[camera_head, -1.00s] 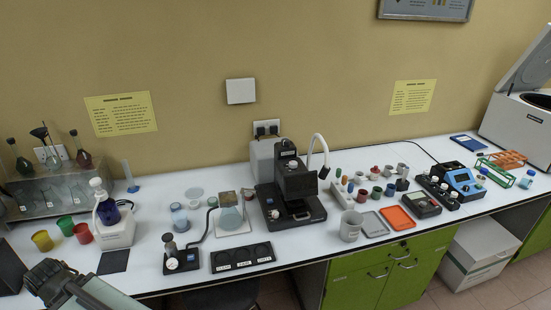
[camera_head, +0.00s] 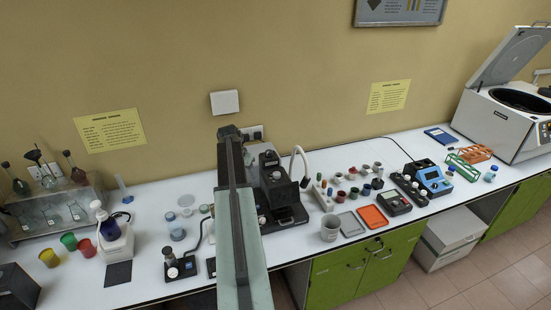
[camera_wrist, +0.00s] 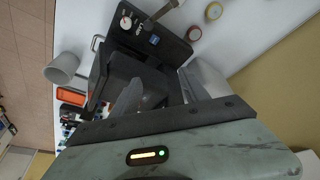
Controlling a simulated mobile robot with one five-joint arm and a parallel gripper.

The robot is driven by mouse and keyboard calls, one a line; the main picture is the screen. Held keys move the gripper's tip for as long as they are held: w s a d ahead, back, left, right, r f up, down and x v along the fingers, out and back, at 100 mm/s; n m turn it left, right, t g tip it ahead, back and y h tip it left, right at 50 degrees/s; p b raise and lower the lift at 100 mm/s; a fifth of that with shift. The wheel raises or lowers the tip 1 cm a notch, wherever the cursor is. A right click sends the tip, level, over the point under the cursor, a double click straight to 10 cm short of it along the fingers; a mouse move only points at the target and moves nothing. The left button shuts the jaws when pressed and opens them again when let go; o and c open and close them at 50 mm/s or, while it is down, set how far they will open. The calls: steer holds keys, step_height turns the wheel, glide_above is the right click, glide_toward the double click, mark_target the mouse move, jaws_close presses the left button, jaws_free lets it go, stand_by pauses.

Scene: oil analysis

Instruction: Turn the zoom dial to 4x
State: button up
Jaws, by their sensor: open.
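The black microscope-like instrument (camera_head: 283,190) stands at the middle of the bench in the head view, partly hidden behind my arm. Small pale round marks show on its upper body; I cannot tell which is the zoom dial, and no numbers are readable. My gripper (camera_head: 231,134) is at the far end of my raised arm, to the left of the instrument's top in the picture. In the wrist view my open gripper (camera_wrist: 165,88) has its two fingers apart, with dark instrument parts beyond them. I see nothing held, and contact cannot be told.
A grey mug (camera_head: 330,229), a grey tray (camera_head: 351,223) and an orange tray (camera_head: 373,216) lie right of the instrument. A bent white lamp arm (camera_head: 302,160) rises beside it. A small black gauge stand (camera_head: 178,267) is to the left. A wall is close behind.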

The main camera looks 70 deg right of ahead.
mark_target(277, 173)
steer(key=s+d, duration=0.2)
steer(key=s, duration=0.1)
steer(key=s+d+r+m, duration=0.1)
steer(key=s+d, duration=0.2)
steer(key=s+d+m, duration=0.1)
steer(key=s+d, duration=0.1)
steer(key=s, duration=0.1)
steer(key=shift+d+r+g, duration=0.25)
steer(key=shift+g, duration=0.05)
steer(key=b+x, duration=0.6)
steer(key=shift+d+f+b, duration=0.25)
steer(key=shift+f+b, duration=0.05)
steer(key=shift+f, duration=0.05)
steer(key=shift+r, duration=0.15)
